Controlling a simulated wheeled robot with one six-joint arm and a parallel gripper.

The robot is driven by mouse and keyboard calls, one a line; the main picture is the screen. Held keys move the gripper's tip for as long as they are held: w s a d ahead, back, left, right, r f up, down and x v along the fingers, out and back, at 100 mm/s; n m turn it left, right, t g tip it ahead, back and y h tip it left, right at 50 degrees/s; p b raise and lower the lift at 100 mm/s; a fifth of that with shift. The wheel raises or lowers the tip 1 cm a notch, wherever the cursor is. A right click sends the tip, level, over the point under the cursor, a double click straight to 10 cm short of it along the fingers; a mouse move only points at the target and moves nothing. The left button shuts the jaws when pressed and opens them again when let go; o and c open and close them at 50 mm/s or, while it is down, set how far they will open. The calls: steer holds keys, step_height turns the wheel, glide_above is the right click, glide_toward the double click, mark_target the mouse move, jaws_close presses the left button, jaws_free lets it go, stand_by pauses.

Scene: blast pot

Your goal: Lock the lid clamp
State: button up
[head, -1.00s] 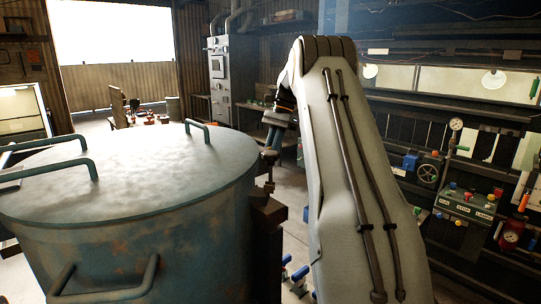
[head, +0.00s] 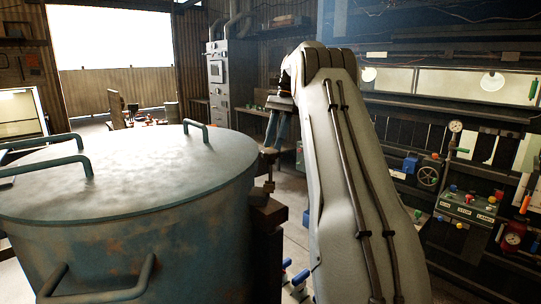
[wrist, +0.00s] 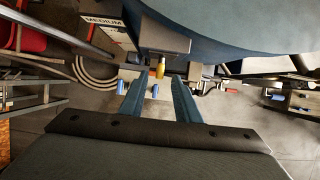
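The blue-grey, rust-stained pot (head: 150,240) stands at the left in the head view, with its pale round lid (head: 130,165) lying flat on top. The lid clamp (head: 268,180) is a dark upright piece on a block at the pot's right side. In the wrist view, a dark block with a yellow-tipped piece (wrist: 160,67), apparently the clamp, shows at the pot's edge. My gripper (wrist: 158,84) has two blue fingers spread apart, with nothing between them. The yellow tip is just beyond the fingertips, roughly centred.
Handles (head: 195,128) stick up from the lid. A control box (head: 467,207) and gauges line the wall bench at right. Blue-handled fittings (head: 300,278) sit low beside the pot. Open floor (head: 292,200) shows between pot and bench.

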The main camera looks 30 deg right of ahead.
steer(key=shift+v, duration=1.3)
steer(key=shift+s, duration=0.1)
